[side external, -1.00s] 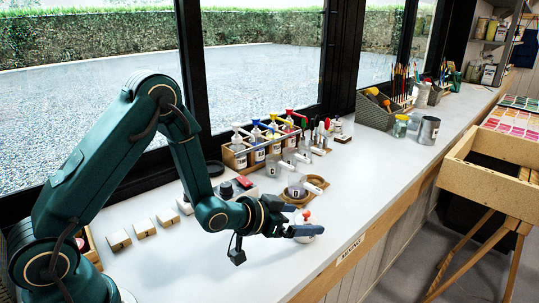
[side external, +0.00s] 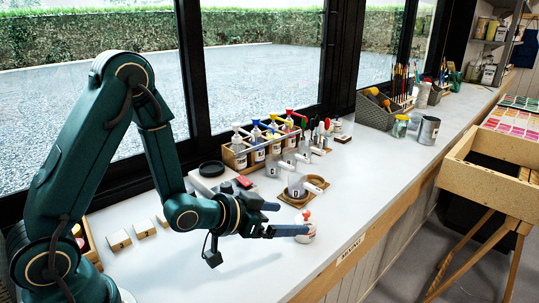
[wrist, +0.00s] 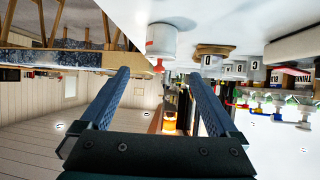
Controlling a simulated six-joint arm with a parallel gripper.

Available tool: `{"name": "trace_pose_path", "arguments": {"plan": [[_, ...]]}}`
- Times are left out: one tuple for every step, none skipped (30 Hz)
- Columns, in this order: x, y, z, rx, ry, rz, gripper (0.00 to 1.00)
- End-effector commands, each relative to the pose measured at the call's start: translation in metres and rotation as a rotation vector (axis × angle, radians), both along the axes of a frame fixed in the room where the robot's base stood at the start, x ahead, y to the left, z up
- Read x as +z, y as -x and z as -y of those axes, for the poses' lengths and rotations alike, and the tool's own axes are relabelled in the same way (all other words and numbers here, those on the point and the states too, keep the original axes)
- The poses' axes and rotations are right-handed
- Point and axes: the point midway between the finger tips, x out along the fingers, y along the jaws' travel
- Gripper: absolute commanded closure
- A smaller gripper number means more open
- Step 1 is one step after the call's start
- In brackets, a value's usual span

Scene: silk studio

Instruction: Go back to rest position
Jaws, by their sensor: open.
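My gripper (side external: 288,218) is low over the white worktop (side external: 262,262), its two fingers spread apart with nothing between them. In the wrist view my gripper (wrist: 159,76) also shows open and empty. A small white pot with a red top (side external: 305,226) stands on the worktop by the fingertips. In the side view one finger overlaps the pot's left part, so I cannot tell whether they touch. The same pot shows inverted in the wrist view (wrist: 162,40), ahead of the fingers and apart from them.
A scale-like box with a black round top (side external: 212,169) and small labelled blocks (side external: 119,241) lie near the arm. The front worktop is clear.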

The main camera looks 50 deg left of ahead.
Motion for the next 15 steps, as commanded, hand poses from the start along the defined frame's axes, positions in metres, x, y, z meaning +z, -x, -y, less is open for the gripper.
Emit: {"name": "trace_pose_path", "arguments": {"plan": [[0.000,0.000,0.000,0.000,0.000,0.000,0.04],[0.000,0.000,0.000,0.000,0.000,0.000,0.04],[0.000,0.000,0.000,0.000,0.000,0.000,0.04],[0.000,0.000,0.000,0.000,0.000,0.000,0.04],[0.000,0.000,0.000,-0.001,0.000,0.001,0.04],[0.003,-0.001,0.001,-0.002,-0.001,0.007,0.04],[0.006,-0.002,0.001,-0.003,-0.001,0.016,0.04],[0.011,-0.004,0.001,-0.004,-0.002,0.031,0.04],[0.020,-0.006,0.002,-0.006,-0.004,0.057,0.04],[0.030,-0.008,0.002,-0.008,-0.006,0.083,0.04],[0.041,-0.011,0.003,-0.009,-0.008,0.115,0.04],[0.058,-0.014,0.003,-0.010,-0.012,0.156,0.04],[0.069,-0.015,0.003,-0.009,-0.016,0.180,0.04],[0.081,-0.015,0.003,-0.008,-0.021,0.199,0.04],[0.094,-0.014,0.003,-0.004,-0.028,0.215,0.04]]}}
